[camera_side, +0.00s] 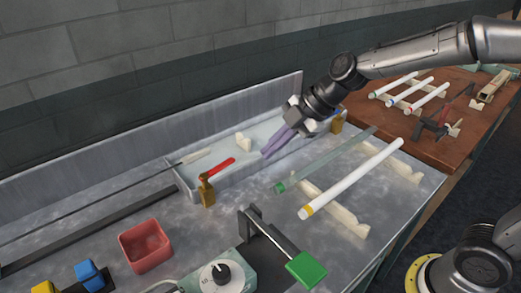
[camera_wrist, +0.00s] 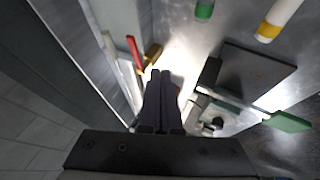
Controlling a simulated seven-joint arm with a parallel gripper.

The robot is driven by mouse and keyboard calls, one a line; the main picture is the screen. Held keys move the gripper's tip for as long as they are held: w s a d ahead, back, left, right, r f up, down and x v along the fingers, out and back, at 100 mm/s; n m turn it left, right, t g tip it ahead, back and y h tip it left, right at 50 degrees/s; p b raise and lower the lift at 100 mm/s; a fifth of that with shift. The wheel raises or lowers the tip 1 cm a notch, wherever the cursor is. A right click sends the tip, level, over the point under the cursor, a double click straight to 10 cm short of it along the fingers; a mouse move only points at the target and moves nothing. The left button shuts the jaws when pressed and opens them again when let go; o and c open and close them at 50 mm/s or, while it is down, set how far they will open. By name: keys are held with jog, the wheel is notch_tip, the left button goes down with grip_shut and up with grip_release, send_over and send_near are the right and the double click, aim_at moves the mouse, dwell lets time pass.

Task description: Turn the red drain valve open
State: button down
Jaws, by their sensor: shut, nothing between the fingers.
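The red drain valve has a brass body (camera_side: 207,192) at the near edge of the light tray and a red lever handle (camera_side: 220,167) that points right and back, over the tray. In the wrist view the red handle (camera_wrist: 135,52) and brass body (camera_wrist: 152,54) are just beyond and left of the fingertips. My gripper (camera_side: 266,154) is shut and empty, its purple-grey fingers angled down to the left. It is above the tray, to the right of the handle and apart from it. The dark fingers (camera_wrist: 160,74) also show together in the wrist view.
The tray (camera_side: 184,184) lies against a metal back wall. A second brass fitting (camera_side: 337,123) stands right of my gripper. Glass tubes, one green-ended (camera_side: 320,160) and one white (camera_side: 352,180), lie at right. A green-handled device (camera_side: 305,268), a dial box (camera_side: 220,275) and a red bin (camera_side: 145,246) are in front.

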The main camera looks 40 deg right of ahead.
aim_at(229, 163)
jog(key=w+a+f, duration=0.4)
jog(key=w+f, duration=0.2)
jog(key=w, duration=0.1)
jog(key=shift+w+f, duration=0.25)
jog(key=shift+f, duration=0.1)
dwell(0.4)
jog(key=shift+w+d+n+g+y, duration=0.15)
jog(key=shift+w+n+g+y, duration=0.35)
jog(key=shift+w+n, duration=0.6)
jog(key=w+a+n+g+y, duration=0.1)
jog(key=w+a+n+g, duration=0.2)
jog(key=w+a+n, duration=0.2)
jog(key=shift+w, duration=1.5)
